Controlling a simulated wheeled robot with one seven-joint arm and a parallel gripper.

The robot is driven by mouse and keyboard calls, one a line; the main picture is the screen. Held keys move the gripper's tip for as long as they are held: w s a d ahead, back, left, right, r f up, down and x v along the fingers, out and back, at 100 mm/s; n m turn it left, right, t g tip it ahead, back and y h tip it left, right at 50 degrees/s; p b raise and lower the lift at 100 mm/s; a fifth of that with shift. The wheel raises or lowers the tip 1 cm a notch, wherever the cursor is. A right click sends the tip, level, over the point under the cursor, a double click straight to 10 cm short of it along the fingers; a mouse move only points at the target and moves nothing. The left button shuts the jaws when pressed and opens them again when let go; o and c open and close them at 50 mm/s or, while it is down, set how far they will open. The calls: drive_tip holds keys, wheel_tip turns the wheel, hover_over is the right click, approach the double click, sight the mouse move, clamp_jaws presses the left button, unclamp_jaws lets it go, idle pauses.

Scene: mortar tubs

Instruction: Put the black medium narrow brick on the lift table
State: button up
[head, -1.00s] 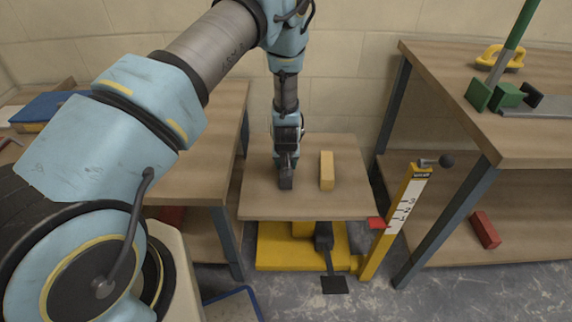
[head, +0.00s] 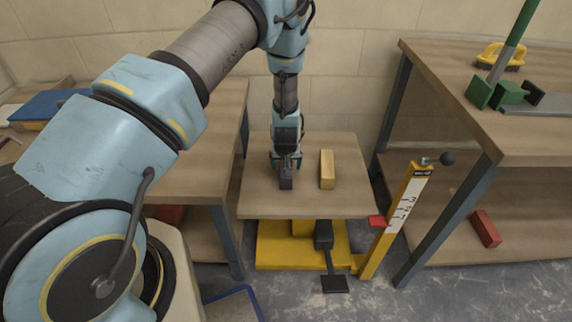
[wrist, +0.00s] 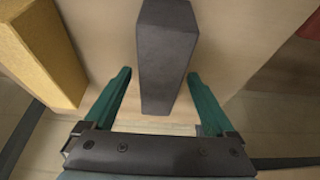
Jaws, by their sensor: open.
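The black medium narrow brick (head: 286,182) stands on the wooden top of the lift table (head: 263,206), left of a yellow brick. It also shows in the wrist view (wrist: 166,60), between and beyond the two green fingers. My gripper (head: 285,163) is just above and around the top of the brick in the head view. In the wrist view my gripper (wrist: 160,95) is open, with a gap between each finger and the brick. The far part of the brick is cut off by the wrist picture's edge.
A yellow brick (head: 327,169) stands close to the right on the same top. A yellow post with a scale (head: 395,220) rises at the table's right front. Workbenches flank both sides; a red brick (head: 485,229) lies on the right bench's lower shelf.

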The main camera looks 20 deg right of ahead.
drive_tip(key=v, duration=1.1)
drive_tip(key=w+a+r+n+g+p, duration=0.1)
drive_tip(key=a+r+p, duration=0.1)
drive_tip(key=a+r, duration=0.65)
drive_tip(key=w+a+r+n+p, duration=0.1)
drive_tip(key=w+a+r+p, duration=0.15)
drive_tip(key=a+r, duration=0.55)
drive_tip(key=s+a+r+n+p, duration=0.1)
drive_tip(key=s+a+r+p, duration=0.1)
drive_tip(key=s+a+r, duration=0.3)
drive_tip(key=s+a+r+g+y+p, duration=0.1)
drive_tip(key=s+a+r+p, duration=0.2)
drive_tip(key=a+r, duration=0.8)
drive_tip(key=s+a, duration=0.2)
drive_tip(key=shift+s+a+r+n+y, duration=0.2)
drive_tip(key=shift+s+a+n+y, duration=0.1)
drive_tip(key=shift+s+n, duration=0.1)
drive_tip(key=shift+c, duration=0.3)
